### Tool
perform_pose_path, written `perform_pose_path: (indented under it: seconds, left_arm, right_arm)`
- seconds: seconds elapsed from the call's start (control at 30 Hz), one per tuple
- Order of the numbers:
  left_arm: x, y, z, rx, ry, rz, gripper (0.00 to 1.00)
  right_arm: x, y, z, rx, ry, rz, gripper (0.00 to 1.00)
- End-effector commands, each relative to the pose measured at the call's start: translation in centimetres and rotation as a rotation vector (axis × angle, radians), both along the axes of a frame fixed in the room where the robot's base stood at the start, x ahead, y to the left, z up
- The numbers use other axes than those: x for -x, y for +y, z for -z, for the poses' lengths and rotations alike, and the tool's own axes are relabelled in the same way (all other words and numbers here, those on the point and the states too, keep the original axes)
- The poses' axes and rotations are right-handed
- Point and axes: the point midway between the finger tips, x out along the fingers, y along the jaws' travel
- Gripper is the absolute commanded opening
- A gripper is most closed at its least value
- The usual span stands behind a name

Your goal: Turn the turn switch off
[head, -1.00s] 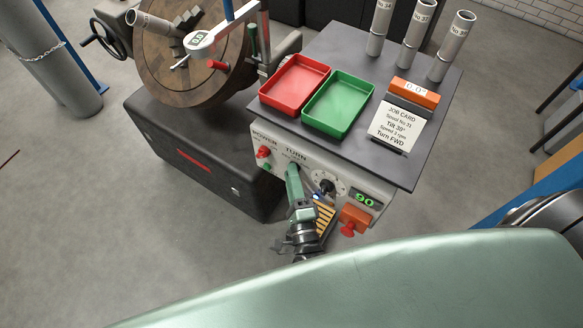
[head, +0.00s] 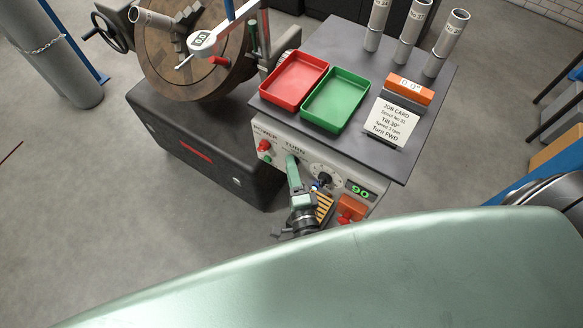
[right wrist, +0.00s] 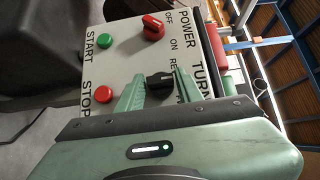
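The turn switch (right wrist: 160,85) is a black knob under the TURN label on the grey control panel (right wrist: 125,62). My right gripper (right wrist: 160,80) is at the panel, its two green fingers on either side of the knob. The fingers look open, with narrow gaps beside the knob; I cannot tell whether either touches it. In the head view my right gripper (head: 292,164) reaches the panel below the TURN label and hides the switch. My left gripper is not in view.
A red power switch (right wrist: 153,28) and green start (right wrist: 104,41) and red stop (right wrist: 103,94) buttons are close by. A speed dial (head: 325,178) and a display reading 90 (head: 360,191) sit to the right. Red (head: 270,96) and green (head: 313,121) trays stand above.

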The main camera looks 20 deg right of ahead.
Motion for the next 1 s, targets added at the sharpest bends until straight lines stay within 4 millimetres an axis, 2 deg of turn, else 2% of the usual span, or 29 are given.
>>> perform_pose_path:
  seconds: [0.4, 0.8, 1.0]
  left_arm:
    - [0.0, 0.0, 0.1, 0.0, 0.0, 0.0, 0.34]
    - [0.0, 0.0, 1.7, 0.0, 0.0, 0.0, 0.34]
    - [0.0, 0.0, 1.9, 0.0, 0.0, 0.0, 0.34]
  right_arm:
    - [0.4, 0.0, 0.1, 0.0, 0.001, 0.0, 0.53]
    - [6.5, 0.8, 0.3, 0.0, 0.002, -0.001, 0.53]
    - [7.7, 1.0, 0.1, 0.0, 0.0, 0.0, 0.53]
